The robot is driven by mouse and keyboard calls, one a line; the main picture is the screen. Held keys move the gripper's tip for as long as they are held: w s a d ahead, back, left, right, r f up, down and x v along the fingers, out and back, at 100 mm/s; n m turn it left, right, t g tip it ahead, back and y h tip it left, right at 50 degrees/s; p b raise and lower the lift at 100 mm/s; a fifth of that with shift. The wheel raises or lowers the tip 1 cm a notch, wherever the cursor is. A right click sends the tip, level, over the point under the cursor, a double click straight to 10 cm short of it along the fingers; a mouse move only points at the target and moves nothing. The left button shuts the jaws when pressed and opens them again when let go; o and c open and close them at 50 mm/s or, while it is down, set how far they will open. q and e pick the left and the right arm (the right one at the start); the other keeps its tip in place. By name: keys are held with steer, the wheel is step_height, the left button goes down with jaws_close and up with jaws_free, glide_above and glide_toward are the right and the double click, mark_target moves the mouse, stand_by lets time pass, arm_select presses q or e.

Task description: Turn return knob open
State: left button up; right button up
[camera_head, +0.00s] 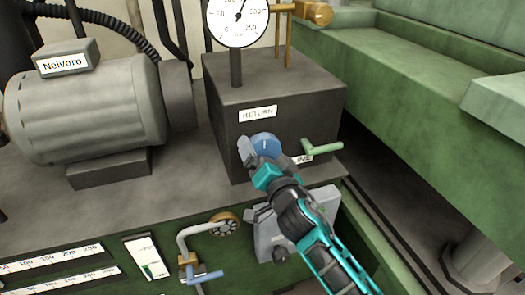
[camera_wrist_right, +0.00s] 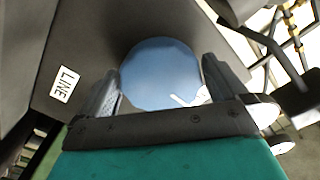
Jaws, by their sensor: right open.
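The return knob (camera_head: 265,146) is a round blue knob with a white mark, on the front of a dark grey block (camera_head: 290,100) below a RETURN label (camera_head: 258,113). In the right wrist view the blue knob (camera_wrist_right: 162,75) sits between my two fingers. My right gripper (camera_head: 256,155) is open around the knob, one finger to each side; contact is not clear. My left gripper is not in view.
A green lever (camera_head: 322,147) stands just right of the knob, by a partly hidden LINE label (camera_head: 303,159). A gauge (camera_head: 238,20) tops the block. A grey Nelvoro motor (camera_head: 85,105) is left. A blue-handled valve (camera_head: 202,277) is below.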

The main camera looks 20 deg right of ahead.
steer(key=shift+c, duration=0.5)
steer(key=c, duration=0.6)
